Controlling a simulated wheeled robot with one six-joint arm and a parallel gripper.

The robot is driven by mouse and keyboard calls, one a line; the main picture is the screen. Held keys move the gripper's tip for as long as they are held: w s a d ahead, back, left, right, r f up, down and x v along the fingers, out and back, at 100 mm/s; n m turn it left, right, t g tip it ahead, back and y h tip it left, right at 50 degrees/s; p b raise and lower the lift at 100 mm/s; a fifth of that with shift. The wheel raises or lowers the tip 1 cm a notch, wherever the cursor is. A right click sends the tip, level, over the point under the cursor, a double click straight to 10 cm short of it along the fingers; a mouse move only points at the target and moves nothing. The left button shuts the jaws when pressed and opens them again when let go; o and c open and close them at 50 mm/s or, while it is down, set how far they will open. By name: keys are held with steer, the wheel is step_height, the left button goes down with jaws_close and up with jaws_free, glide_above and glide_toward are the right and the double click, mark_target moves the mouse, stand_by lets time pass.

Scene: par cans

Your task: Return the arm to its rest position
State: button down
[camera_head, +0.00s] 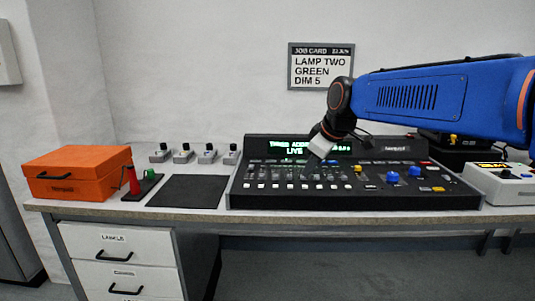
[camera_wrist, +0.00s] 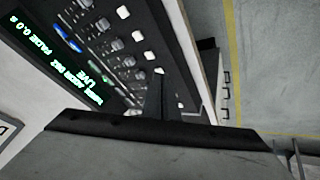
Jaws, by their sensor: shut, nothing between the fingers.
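My blue arm comes in from the right in the head view and bends down at a dark wrist joint. My gripper (camera_wrist: 158,82) shows in the wrist view as dark fingers closed together, with nothing between them. In the head view its grey end hangs over the control console (camera_head: 435,196), in front of its green-lit display (camera_head: 289,146). The console, with its faders and white buttons, also shows in the wrist view (camera_wrist: 122,75). I cannot tell the exact gap between the fingertips and the console.
A white device (camera_head: 500,184) stands right. A job card (camera_head: 321,67) hangs on the wall.

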steer(key=s+d+f+m+h, duration=0.1)
steer(key=s+d+f+m, duration=0.2)
steer(key=s, duration=0.7)
steer(key=s+d+f+m+h, duration=0.1)
steer(key=s+d+f+m, duration=0.3)
steer(key=s+d+f, duration=0.4)
steer(key=s+d+f+m+g+h, duration=0.1)
steer(key=s+d+f+m, duration=0.3)
steer(key=s, duration=0.9)
step_height(320, 180, down, 3)
steer(key=shift+s+d, duration=0.35)
steer(key=shift+d, duration=0.75)
